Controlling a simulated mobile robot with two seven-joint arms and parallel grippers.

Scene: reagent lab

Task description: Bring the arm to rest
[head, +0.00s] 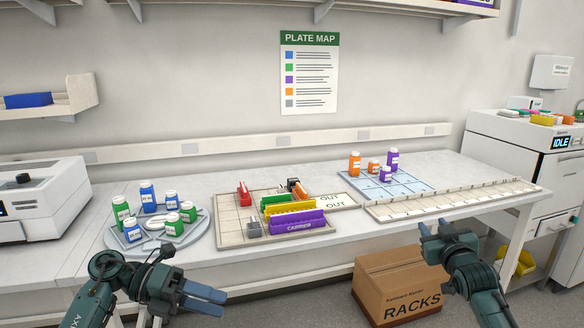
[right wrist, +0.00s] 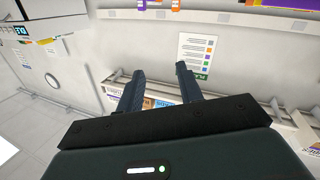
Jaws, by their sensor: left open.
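My left gripper (head: 222,301) is at the lower left of the head view, in front of the bench edge, with its fingers pointing right. It is open and empty. My right gripper (head: 433,229) is at the right of the head view, in front of the bench edge near the long pale rack, with its fingers pointing up. In the right wrist view my right gripper (right wrist: 160,80) shows its two fingers spread apart with nothing between them. Neither gripper touches any object that I can see.
A round tray (head: 200,240) holds green and blue bottles. A sectioned tray (head: 230,238) holds colored racks. Orange and purple bottles stand on a blue-grey mat (head: 418,184); a long pale rack (head: 470,205) lies in front. A cardboard box (head: 385,292) is below the bench.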

